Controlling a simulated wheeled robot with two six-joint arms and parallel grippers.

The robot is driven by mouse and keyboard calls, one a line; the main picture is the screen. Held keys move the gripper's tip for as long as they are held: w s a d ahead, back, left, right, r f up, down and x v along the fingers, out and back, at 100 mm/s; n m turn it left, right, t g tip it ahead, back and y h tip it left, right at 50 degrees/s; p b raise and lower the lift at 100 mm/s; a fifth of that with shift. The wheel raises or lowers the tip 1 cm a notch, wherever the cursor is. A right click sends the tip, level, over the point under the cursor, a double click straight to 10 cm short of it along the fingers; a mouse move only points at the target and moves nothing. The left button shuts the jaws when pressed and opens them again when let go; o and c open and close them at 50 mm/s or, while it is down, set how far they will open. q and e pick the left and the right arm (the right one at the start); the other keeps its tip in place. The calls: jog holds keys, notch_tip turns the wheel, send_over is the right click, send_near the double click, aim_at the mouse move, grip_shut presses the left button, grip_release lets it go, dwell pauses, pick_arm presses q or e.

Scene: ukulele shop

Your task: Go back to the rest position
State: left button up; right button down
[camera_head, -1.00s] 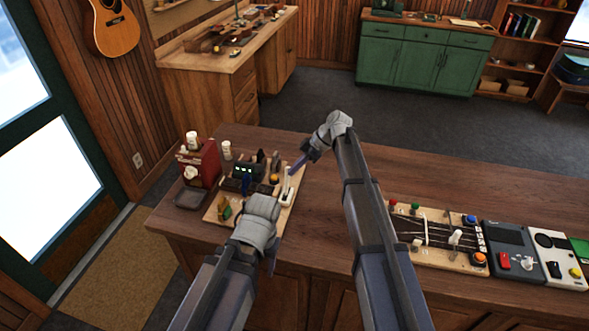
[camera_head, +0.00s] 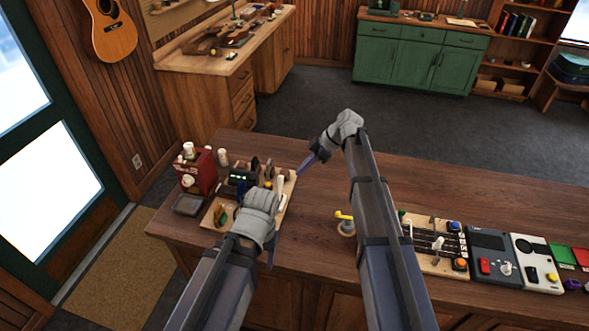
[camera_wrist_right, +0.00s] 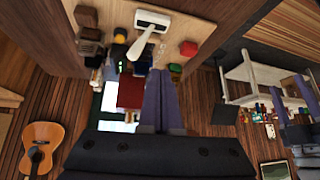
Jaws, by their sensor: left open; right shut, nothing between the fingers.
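My left gripper (camera_head: 264,230) is over the near edge of the small wooden board (camera_head: 213,213) on the left part of the counter. Its open fingers are mostly hidden behind its wrist. My right gripper (camera_head: 307,165) is raised over the counter, to the right of that board. Its fingers point left and down, shut and empty. In the right wrist view the shut fingers (camera_wrist_right: 165,105) extend toward the white lever device (camera_wrist_right: 150,22) on the board, with nothing between them.
The wooden counter (camera_head: 320,205) is clear between the left board and the yellow-handled item (camera_head: 345,222). A red machine (camera_head: 196,172) stands at the left. At the right are a stringed board (camera_head: 433,263), a grey box (camera_head: 490,252) and a white box (camera_head: 537,262).

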pick_arm(q)
notch_tip(320, 180, up, 2)
jog(key=shift+a+r+p, duration=0.1)
jog(key=shift+p, duration=0.45)
pick_arm(e)
jog(key=shift+v, duration=1.25)
jog(key=shift+f, duration=0.1)
pick_arm(q)
notch_tip(320, 180, down, 15)
jog(key=b, duration=1.5)
pick_arm(e)
jog(key=s+a+f+m+h, duration=0.1)
jog(key=s+f+m+h, duration=0.2)
jog(key=s+f, duration=0.3)
jog(key=s+a+f+m+h, duration=0.1)
jog(key=s+f+m, duration=0.4)
jog(key=s, duration=0.8)
jog(key=s+a+f+m+h, duration=0.1)
jog(key=s+f+m+h, duration=0.3)
jog(key=s+f, duration=0.3)
jog(key=s, duration=0.3)
jog(key=shift+s+f+m+g+h, duration=0.15)
jog(key=shift+f+m+g+h, duration=0.15)
jog(key=shift+f+m, duration=0.1)
